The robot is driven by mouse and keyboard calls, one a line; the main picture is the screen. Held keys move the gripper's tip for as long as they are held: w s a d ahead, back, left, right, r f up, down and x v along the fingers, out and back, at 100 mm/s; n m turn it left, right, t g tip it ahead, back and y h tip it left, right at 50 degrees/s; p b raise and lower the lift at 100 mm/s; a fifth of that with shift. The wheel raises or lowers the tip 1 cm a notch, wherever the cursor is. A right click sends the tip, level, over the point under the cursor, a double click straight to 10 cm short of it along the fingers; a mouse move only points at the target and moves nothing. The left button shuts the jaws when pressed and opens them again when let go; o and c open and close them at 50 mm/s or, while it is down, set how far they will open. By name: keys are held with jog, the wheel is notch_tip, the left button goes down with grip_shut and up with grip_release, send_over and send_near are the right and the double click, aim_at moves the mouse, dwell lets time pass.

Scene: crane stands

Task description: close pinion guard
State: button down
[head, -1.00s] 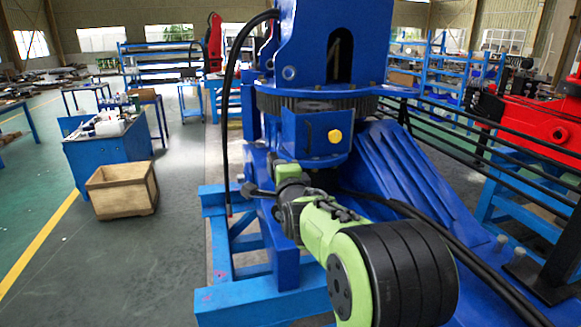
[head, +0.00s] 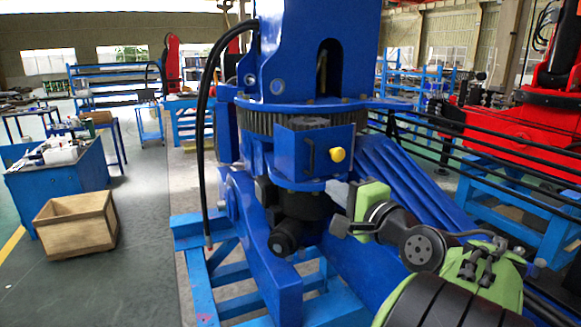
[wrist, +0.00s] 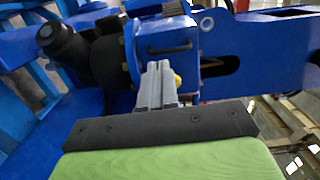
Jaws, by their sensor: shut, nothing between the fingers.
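The pinion guard (head: 304,155) is a blue box-like cover with a dark upright handle, just below the toothed ring of the blue crane column. A yellow knob (head: 337,155) sits at its right side. I cannot tell whether the guard stands fully shut. My gripper (head: 330,188) is below and right of the guard, shut and empty, apart from it in the head view. In the wrist view the grey fingers (wrist: 156,78) lie together and point at the guard (wrist: 175,28), covering part of its lower edge; the yellow knob shows just right of them.
A toothed ring (head: 262,122) runs above the guard. A dark motor (head: 286,240) hangs below it. A black hose (head: 203,130) curves down at the left. Black rails (head: 470,140) and sloping blue ribs (head: 400,185) stand at the right. A wooden crate (head: 78,228) is on the floor.

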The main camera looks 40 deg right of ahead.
aim_at(295, 163)
jog(key=p+x, duration=0.2)
jog(key=x, duration=1)
jog(key=shift+w+d+r, duration=0.1)
jog(key=shift+w+d, duration=0.1)
jog(key=shift+w, duration=0.45)
jog(key=shift+p, duration=0.3)
jog(key=shift+p+x, duration=0.4)
jog(key=shift+x, duration=0.4)
jog(key=shift+s+a+r, duration=0.1)
jog(key=shift+a, duration=0.1)
